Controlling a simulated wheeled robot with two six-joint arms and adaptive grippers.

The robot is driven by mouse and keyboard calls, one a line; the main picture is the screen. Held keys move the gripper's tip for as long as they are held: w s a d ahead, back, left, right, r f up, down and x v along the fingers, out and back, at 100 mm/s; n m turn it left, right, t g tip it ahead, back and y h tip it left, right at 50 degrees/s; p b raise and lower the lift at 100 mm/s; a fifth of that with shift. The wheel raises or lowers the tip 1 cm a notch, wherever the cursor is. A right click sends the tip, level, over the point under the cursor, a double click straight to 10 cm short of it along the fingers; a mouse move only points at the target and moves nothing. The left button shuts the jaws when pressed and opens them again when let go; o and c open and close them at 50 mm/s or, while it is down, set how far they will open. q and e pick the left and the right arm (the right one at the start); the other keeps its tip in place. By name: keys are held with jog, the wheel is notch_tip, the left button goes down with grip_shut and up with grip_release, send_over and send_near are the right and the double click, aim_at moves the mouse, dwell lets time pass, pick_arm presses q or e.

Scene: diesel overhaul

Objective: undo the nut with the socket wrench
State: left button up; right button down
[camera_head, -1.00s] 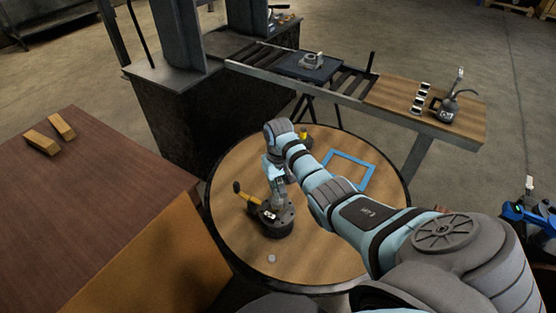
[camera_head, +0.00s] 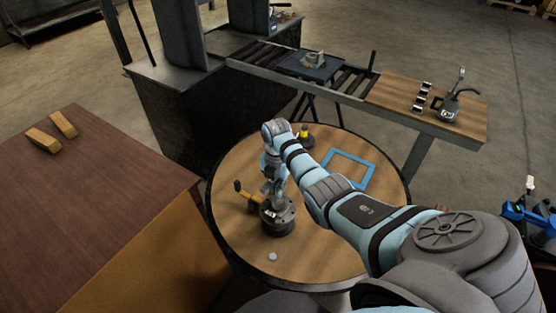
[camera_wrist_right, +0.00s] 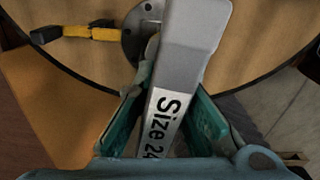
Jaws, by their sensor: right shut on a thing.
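My right gripper (camera_head: 275,186) is over the dark round fixture (camera_head: 278,219) on the round wooden table. In the wrist view the right gripper (camera_wrist_right: 165,120) is shut on a flat grey wrench (camera_wrist_right: 190,45) marked "Size 24", which runs between its fingers. The wrench passes over part of the round flange (camera_wrist_right: 136,28) of the fixture. A yellow handle with black parts (camera_wrist_right: 88,33) sticks out from the fixture's side; it also shows in the head view (camera_head: 248,193). The nut and the wrench's socket end are hidden, so I cannot tell whether they touch. My left gripper is not in view.
The round table (camera_head: 235,240) has a blue square frame (camera_head: 370,178), a small dark thing with a yellow top (camera_head: 304,134) and a small pale disc (camera_head: 272,257). A brown table (camera_head: 95,190) stands left. A roller conveyor (camera_head: 345,85) and an oil can (camera_head: 449,108) are behind.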

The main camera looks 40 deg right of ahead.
aim_at(277, 179)
jog(key=shift+r, duration=0.1)
dwell(0.5)
jog(key=shift+r, duration=1.7)
jog(key=shift+r, duration=3)
